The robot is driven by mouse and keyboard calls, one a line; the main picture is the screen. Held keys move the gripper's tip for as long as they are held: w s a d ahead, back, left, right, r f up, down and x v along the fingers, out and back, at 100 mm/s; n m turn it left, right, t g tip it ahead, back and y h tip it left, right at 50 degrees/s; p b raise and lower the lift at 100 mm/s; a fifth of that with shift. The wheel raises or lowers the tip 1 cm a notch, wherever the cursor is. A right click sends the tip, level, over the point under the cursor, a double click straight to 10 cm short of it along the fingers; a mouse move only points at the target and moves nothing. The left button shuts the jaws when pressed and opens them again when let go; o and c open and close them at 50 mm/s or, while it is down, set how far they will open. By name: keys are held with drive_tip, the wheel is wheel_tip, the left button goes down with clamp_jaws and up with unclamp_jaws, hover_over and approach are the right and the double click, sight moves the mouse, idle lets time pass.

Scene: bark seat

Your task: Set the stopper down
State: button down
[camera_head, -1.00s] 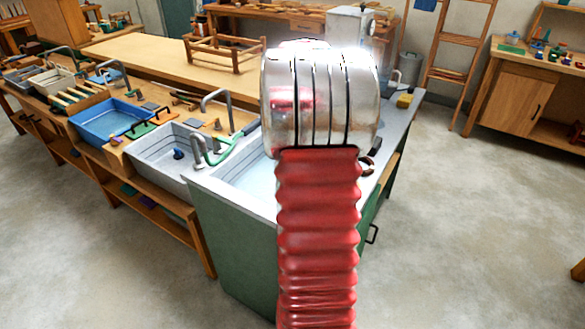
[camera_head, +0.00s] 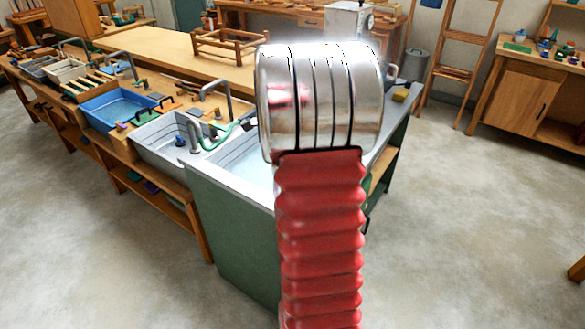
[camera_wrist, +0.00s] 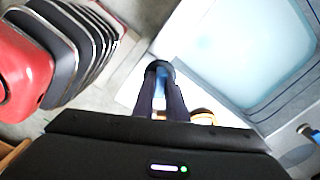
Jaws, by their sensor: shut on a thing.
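In the wrist view, my gripper (camera_wrist: 160,92) has its two dark fingers close together around a small dark, rounded thing with some blue, which I take as the stopper (camera_wrist: 158,67). The stopper is at the fingertips, over a pale counter strip beside a basin. I cannot tell whether it touches the surface. In the head view, my arm hides the gripper and the stopper.
A pale basin (camera_wrist: 235,50) lies right of the fingers. An orange-brown curved thing (camera_wrist: 205,114) is close behind the right finger. In the head view, a green cabinet (camera_head: 230,235) carries a sink. A grey sink (camera_head: 160,150) and blue tub (camera_head: 112,110) stand left.

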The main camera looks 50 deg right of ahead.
drive_tip(key=w+a+f+n, duration=0.4)
drive_tip(key=a+f+n, duration=0.2)
drive_tip(key=a+n, duration=0.3)
drive_tip(key=w+a+f+n, duration=0.4)
drive_tip(key=a+f+n, duration=0.3)
drive_tip(key=a+n, duration=0.3)
drive_tip(key=w+a+f+n, duration=0.5)
drive_tip(key=a+n, duration=0.5)
drive_tip(key=a, duration=0.6)
wheel_tip(320, 180, down, 2)
drive_tip(key=shift+a+f, duration=0.15)
drive_tip(key=shift+a, duration=0.2)
drive_tip(key=shift+s, duration=0.1)
